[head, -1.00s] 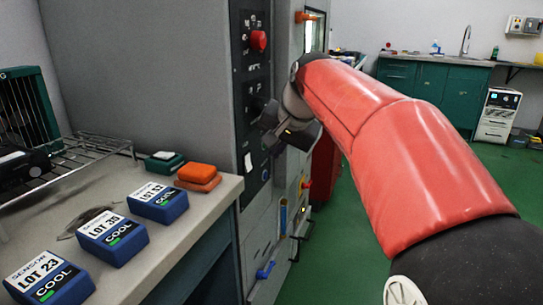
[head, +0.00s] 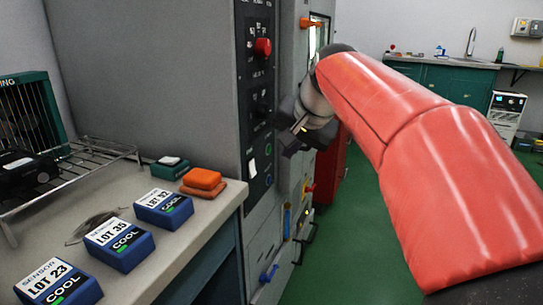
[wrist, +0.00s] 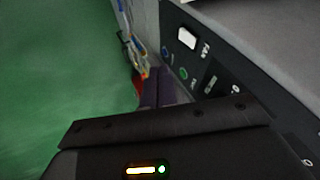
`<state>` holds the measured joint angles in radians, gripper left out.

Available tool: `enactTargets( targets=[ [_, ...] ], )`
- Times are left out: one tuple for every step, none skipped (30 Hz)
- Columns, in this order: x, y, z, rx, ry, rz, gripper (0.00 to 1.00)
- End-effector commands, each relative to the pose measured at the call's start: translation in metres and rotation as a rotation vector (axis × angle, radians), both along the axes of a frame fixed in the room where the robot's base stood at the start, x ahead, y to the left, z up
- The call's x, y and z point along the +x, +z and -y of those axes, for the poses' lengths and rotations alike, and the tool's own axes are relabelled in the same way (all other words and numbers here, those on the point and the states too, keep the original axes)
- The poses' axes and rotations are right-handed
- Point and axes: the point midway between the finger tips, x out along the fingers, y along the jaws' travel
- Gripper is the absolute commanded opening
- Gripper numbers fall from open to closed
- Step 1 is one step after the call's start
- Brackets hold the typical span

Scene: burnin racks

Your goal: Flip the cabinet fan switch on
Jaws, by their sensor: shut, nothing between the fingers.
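The cabinet fan switch is a white rocker (head: 252,167) low on the dark control panel (head: 257,88) of the grey cabinet. In the wrist view the white rocker (wrist: 187,38) shows beside the label FAN, with small round blue and green parts near it. I cannot tell which way it is tipped. My gripper (head: 284,129) is to the right of the panel and higher than the switch in the head view, apart from it. It is shut and empty. In the wrist view its fingers (wrist: 160,88) point toward the cabinet side, below and left of the switch in the picture.
A red button (head: 263,47) and a black knob (head: 262,109) sit higher on the panel. A bench (head: 205,215) at left holds blue sensor boxes (head: 163,207), an orange block (head: 202,178) and a wire rack (head: 85,160). Green floor (head: 355,230) is open at right.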

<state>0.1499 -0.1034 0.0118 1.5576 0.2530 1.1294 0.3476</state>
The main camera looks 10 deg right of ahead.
Motion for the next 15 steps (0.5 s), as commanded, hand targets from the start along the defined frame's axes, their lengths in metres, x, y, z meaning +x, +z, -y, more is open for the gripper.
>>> enactTargets(
  targets=[
    [0.0, 0.0, 0.0, 0.0, 0.001, 0.001, 0.0],
    [0.0, 0.0, 0.0, 0.0, 0.001, 0.002, 0.0],
    [0.0, 0.0, 0.0, 0.0, 0.001, 0.002, 0.0],
    [0.0, 0.0, 0.0, 0.0, 0.001, 0.002, 0.0],
    [0.0, 0.0, 0.0, 0.0, 0.001, 0.002, 0.0],
    [0.0, 0.0, 0.0, 0.0, 0.001, 0.002, 0.0],
    [0.0, -0.001, 0.0, 0.0, 0.001, 0.002, 0.0],
    [0.0, -0.001, 0.0, 0.0, 0.001, 0.002, 0.0],
    [0.001, -0.003, 0.0, -0.001, 0.001, 0.0, 0.0],
    [0.002, -0.004, -0.001, -0.001, 0.001, 0.0, 0.0],
    [0.004, -0.006, -0.001, 0.0, 0.001, -0.001, 0.0],
    [0.006, -0.01, -0.002, 0.0, 0.002, -0.002, 0.0],
    [0.008, -0.013, -0.002, 0.0, 0.002, -0.002, 0.0],
    [0.011, -0.017, -0.003, 0.0, 0.002, -0.002, 0.0],
    [0.014, -0.023, -0.004, 0.0, 0.002, -0.003, 0.0]
  ],
)
